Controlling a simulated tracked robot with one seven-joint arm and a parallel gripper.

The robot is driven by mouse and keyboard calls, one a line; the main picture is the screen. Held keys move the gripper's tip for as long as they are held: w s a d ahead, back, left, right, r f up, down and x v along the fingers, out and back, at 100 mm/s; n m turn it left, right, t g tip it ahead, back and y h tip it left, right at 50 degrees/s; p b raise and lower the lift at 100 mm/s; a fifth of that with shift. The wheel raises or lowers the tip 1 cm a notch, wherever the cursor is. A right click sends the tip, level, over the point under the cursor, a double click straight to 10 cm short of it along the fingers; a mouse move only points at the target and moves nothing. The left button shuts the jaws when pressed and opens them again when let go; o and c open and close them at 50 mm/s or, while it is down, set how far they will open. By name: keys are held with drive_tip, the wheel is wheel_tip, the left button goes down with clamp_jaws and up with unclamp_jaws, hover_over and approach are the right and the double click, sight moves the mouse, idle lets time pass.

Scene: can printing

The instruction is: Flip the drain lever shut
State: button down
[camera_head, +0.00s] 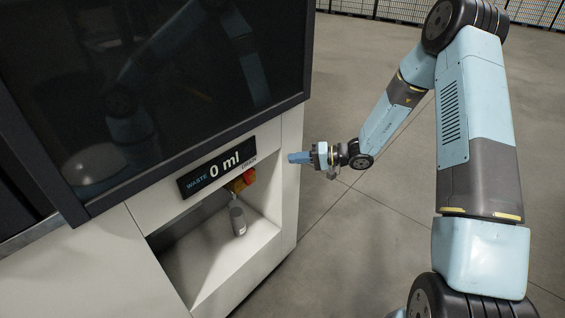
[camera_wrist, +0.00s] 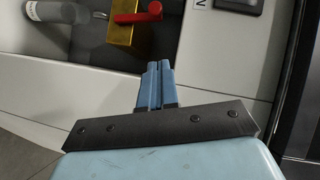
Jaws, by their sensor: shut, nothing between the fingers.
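The drain lever is a red handle (camera_wrist: 140,14) on a brass-coloured valve block (camera_wrist: 123,35) in the wrist view. In the head view the red lever (camera_head: 249,176) shows small beside the yellow valve (camera_head: 236,185), under the display and at the top of the recess. My gripper (camera_head: 291,157) is at the right of the machine's front, apart from the lever. In the wrist view my gripper's blue fingers (camera_wrist: 158,68) are together and empty, pointing toward the recess, with the lever beyond them and a little left.
A grey cylinder (camera_head: 238,220) stands in the recess below the valve; it also shows in the wrist view (camera_wrist: 57,12). The waste display (camera_head: 217,168) reads 0 ml. A dark glass panel (camera_head: 150,90) is above. The floor right of the machine is open.

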drive_tip(key=s+a+f, duration=0.2)
drive_tip(key=a+f, duration=0.1)
drive_tip(key=a, duration=0.8)
drive_tip(key=shift+a, duration=0.25)
drive_tip(key=shift+s+d, duration=0.1)
